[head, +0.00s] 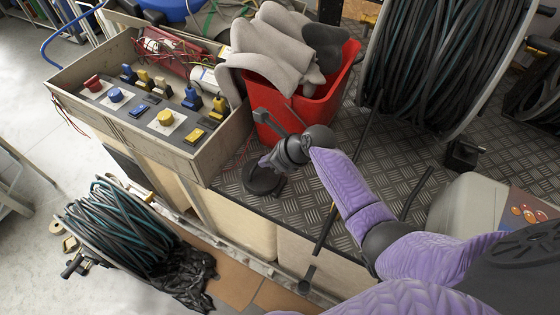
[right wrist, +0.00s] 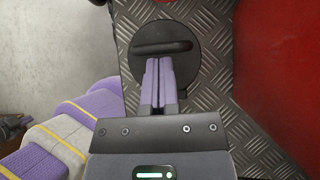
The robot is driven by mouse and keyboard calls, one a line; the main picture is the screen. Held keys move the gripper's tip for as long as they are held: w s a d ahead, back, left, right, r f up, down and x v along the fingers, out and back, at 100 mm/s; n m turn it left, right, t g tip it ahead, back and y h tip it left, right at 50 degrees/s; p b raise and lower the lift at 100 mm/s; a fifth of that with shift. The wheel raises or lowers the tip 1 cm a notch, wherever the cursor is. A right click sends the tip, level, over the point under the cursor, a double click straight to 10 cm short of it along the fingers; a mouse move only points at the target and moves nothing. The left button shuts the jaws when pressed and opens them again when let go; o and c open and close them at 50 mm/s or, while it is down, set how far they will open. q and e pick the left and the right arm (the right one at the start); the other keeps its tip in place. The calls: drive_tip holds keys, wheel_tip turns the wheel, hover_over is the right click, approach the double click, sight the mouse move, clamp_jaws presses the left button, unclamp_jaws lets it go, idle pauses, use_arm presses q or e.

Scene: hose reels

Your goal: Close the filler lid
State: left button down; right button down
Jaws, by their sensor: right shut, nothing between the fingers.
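A round black filler lid (head: 262,184) shows on the grey tread plate, near the plate's front edge and in front of the red bucket. In the right wrist view the lid (right wrist: 181,70) is a dark disc with a raised bar across it. It looks flat on the plate; I cannot tell whether it is fully seated. My right gripper (head: 268,162) is shut and empty, just over the lid. In the right wrist view its fingertips (right wrist: 159,63) overlap the lid just below the bar; contact is unclear. My left gripper is not in view.
A red bucket (head: 300,118) with grey gloves stands close behind the lid. A box with knobs and switches (head: 225,143) is to the left. A large hose reel (head: 440,60) stands at the back right. The tread plate (head: 310,195) has free room right of the lid.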

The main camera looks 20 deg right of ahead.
sight(261, 175)
drive_tip(key=shift+w+a+f, duration=0.2)
drive_tip(key=shift+w+f, duration=0.05)
drive_tip(key=shift+f, duration=0.25)
drive_tip(key=shift+w+a, duration=0.1)
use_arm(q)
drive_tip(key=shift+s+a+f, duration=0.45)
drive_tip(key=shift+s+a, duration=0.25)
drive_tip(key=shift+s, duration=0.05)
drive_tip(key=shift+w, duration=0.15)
use_arm(e)
drive_tip(key=shift+w+r, duration=0.15)
drive_tip(key=shift+w, duration=0.05)
drive_tip(key=shift+w+a+f+p, duration=0.25)
drive_tip(key=shift+a+f+p, duration=0.25)
drive_tip(key=shift+p, duration=0.65)
drive_tip(key=shift+d+f, duration=0.1)
drive_tip(key=shift+f, duration=0.1)
drive_tip(key=shift+s+f, duration=0.1)
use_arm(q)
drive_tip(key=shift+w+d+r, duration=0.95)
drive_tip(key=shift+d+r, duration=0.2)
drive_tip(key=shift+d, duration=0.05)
